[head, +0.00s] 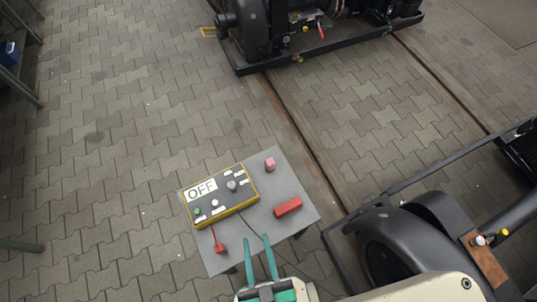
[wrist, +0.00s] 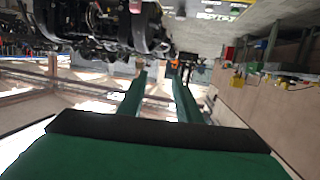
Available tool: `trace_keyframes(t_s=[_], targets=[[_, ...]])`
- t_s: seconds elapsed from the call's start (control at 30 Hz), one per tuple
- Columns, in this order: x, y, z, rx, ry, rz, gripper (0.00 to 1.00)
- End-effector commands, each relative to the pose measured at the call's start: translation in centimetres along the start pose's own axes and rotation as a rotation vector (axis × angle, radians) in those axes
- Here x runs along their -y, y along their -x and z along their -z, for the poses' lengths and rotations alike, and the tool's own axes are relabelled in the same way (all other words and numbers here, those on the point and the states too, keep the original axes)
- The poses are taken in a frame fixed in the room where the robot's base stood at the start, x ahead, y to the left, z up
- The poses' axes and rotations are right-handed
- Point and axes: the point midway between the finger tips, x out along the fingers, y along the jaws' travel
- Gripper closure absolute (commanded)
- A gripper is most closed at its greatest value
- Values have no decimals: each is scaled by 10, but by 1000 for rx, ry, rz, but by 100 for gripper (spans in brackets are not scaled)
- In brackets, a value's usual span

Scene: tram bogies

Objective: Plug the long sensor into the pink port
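A grey plate-topped stand (head: 296,178) holds a yellow-edged box (head: 225,198) marked OFF, with small knobs and labels on its dark top. A long red block (head: 288,207) lies to the right of the box. A small pink cube (head: 270,164) stands near the plate's far corner. A small red block (head: 219,247) sits near the left edge, with a red cable to the box. I cannot tell which piece is the long sensor or the pink port. My gripper (head: 257,240) is at the plate's near edge, its green fingers apart. The wrist view shows no held object between the fingers (wrist: 156,68).
A thin dark cable (head: 250,224) runs from the box toward my fingers. A dark bogie (head: 262,35) stands at the top, and dark machinery (head: 400,245) stands to the right. A rail (head: 300,135) crosses the paving. The paved floor (head: 80,150) on the left is mostly clear.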

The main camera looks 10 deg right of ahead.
Motion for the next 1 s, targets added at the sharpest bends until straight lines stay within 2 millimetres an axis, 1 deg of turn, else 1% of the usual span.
trace_keyframes(t_s=[0.27,0.3,0.33,0.47,0.57,0.67,0.8,0.87,0.9,0.97,1.0], targets=[[0,0,0,1,0,0,69],[0,0,0,1,0,0,59],[0,0,0,1,3,0,52],[-6,-10,-6,9,51,4,52],[-19,-30,-17,27,147,6,52],[-42,-60,-28,54,278,-8,52],[-85,-106,-38,105,468,-55,52],[-104,-126,-39,128,542,-83,52],[-117,-139,-39,144,587,-103,52],[-137,-158,-37,170,650,-138,52],[-150,-170,-34,189,688,-162,52]])
